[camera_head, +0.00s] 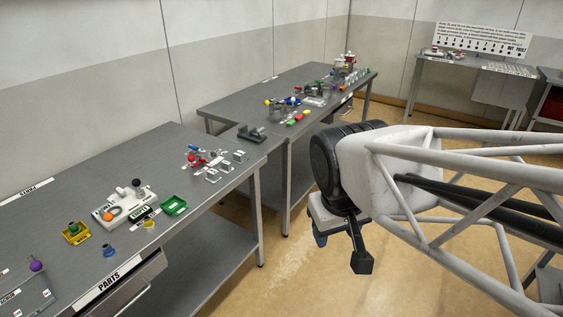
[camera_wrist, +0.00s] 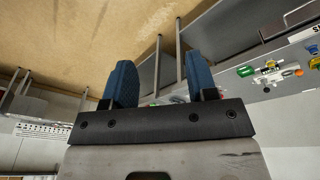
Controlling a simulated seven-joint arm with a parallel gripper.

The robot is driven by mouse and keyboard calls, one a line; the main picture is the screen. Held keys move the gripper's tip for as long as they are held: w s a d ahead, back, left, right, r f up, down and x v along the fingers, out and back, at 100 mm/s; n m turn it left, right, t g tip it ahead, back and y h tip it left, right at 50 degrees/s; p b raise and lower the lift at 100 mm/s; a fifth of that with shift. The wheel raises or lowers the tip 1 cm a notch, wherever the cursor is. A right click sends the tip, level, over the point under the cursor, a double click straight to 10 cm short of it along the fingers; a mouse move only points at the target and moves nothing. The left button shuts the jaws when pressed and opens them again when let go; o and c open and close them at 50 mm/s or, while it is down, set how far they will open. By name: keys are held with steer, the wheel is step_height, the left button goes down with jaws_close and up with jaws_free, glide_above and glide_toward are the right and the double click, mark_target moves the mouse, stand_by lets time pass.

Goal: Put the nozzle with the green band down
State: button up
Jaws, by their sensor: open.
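My gripper (camera_head: 341,250) hangs over the open floor, to the right of the benches. In the wrist view its two blue fingers (camera_wrist: 161,78) stand wide apart with nothing between them. On the near bench, a small dark piece with some green (camera_head: 74,227) sits in a yellow tray (camera_head: 77,240). I cannot tell whether it is the nozzle with the green band. Small blue (camera_head: 109,251) and yellow (camera_head: 150,223) pieces stand nearby on the bench; their bands cannot be made out.
The near bench (camera_head: 130,168) also holds a white fixture with an orange ball (camera_head: 113,213), a green tray (camera_head: 174,205) and a purple knob (camera_head: 36,265). A farther bench (camera_head: 230,103) carries several coloured parts. The floor beneath my gripper is clear.

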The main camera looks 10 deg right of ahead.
steer(key=shift+s+d+f+m+y, duration=0.15)
steer(key=shift+s+m, duration=0.2)
steer(key=shift+s, duration=0.3)
steer(key=shift+s+d+f+m+y, duration=0.15)
steer(key=shift+s+m, duration=0.2)
steer(key=shift+s, duration=0.3)
steer(key=shift+a, duration=0.1)
stand_by(0.3)
